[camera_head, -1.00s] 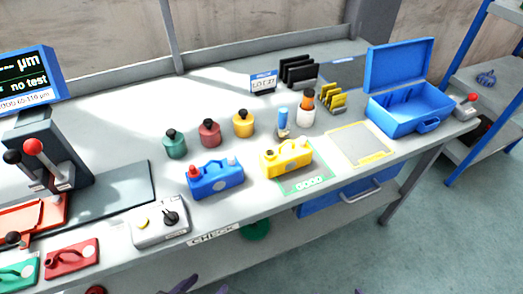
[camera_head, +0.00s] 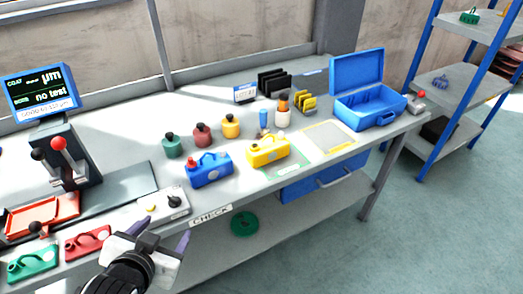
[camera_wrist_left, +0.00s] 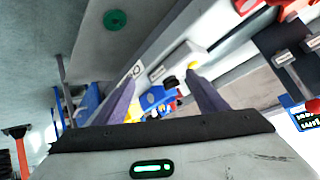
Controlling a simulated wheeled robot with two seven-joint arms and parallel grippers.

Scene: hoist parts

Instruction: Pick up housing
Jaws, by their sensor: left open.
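Several housings with handles are in the head view. A blue housing (camera_head: 209,171) and a yellow housing (camera_head: 267,151) stand on the bench. A red housing (camera_head: 88,243) and a green housing (camera_head: 32,262) lie near the front left edge. The blue one also shows in the left wrist view (camera_wrist_left: 153,98), between my fingers but farther off. My left gripper (camera_head: 160,229) is open and empty, in front of the bench's front edge, near the control box. My right gripper is not in view.
A control box (camera_head: 163,207) with a knob sits at the front edge. Red, green and yellow pots stand behind the housings. An open blue case (camera_head: 371,113) is at the right. A gauge with a screen (camera_head: 42,90) stands at the left. A green round part (camera_head: 244,223) lies below.

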